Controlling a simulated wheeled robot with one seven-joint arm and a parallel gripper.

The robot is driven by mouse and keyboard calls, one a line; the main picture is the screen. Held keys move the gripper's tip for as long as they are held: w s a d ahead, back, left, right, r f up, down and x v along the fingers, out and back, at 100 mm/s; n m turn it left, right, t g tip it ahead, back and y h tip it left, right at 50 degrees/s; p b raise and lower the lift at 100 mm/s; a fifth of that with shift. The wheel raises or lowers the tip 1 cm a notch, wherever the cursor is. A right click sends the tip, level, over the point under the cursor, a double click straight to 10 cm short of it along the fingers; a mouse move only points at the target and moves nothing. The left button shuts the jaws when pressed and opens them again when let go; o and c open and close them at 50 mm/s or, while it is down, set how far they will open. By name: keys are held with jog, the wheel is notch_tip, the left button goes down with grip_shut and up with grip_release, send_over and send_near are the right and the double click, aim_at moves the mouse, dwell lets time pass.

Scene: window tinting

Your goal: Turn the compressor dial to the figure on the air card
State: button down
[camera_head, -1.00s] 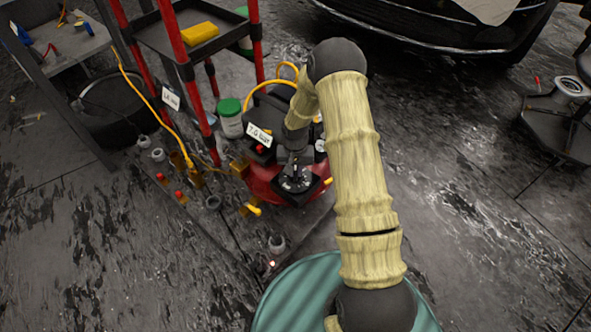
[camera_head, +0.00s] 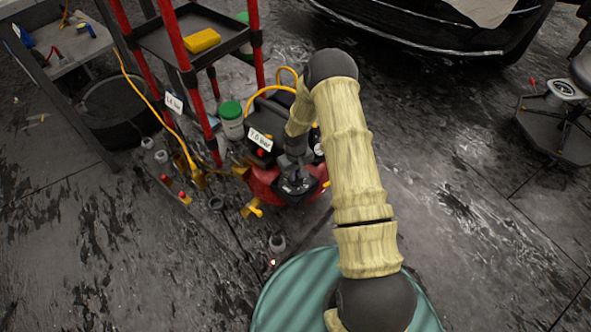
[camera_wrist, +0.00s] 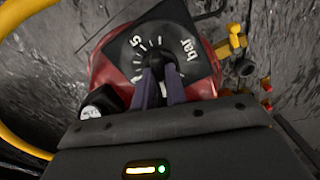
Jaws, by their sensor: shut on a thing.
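The red compressor (camera_head: 262,182) stands on the floor, left of my arm. Its dial plate (camera_wrist: 180,35) is black with white ticks, a "5" and the word "bar" in the wrist view. My gripper (camera_wrist: 158,72) is shut on the dial knob (camera_wrist: 156,60), with one dark finger on each side. The fingers hide part of the scale, so I cannot tell the exact setting. In the head view my gripper (camera_head: 293,180) is at the dial. A white card (camera_head: 260,139) on the compressor appears to read "7.0 bar".
Another white card (camera_head: 173,103), too small to read surely, hangs by the red-legged cart (camera_head: 160,40). A green-lidded jar (camera_head: 231,120) stands behind the compressor. Yellow hoses and fittings lie to its left. A teal drum (camera_head: 285,295) is in front. Open floor lies right of my arm.

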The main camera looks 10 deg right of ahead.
jog(key=shift+n+p, duration=0.4)
jog(key=shift+n, duration=0.4)
jog(key=c, duration=1.4)
grip_release()
jog(key=shift+c, duration=0.2)
notch_tip(320, 180, up, 17)
jog(key=p, duration=0.4)
jog(key=shift+r+p, duration=0.2)
jog(key=shift+p, duration=0.2)
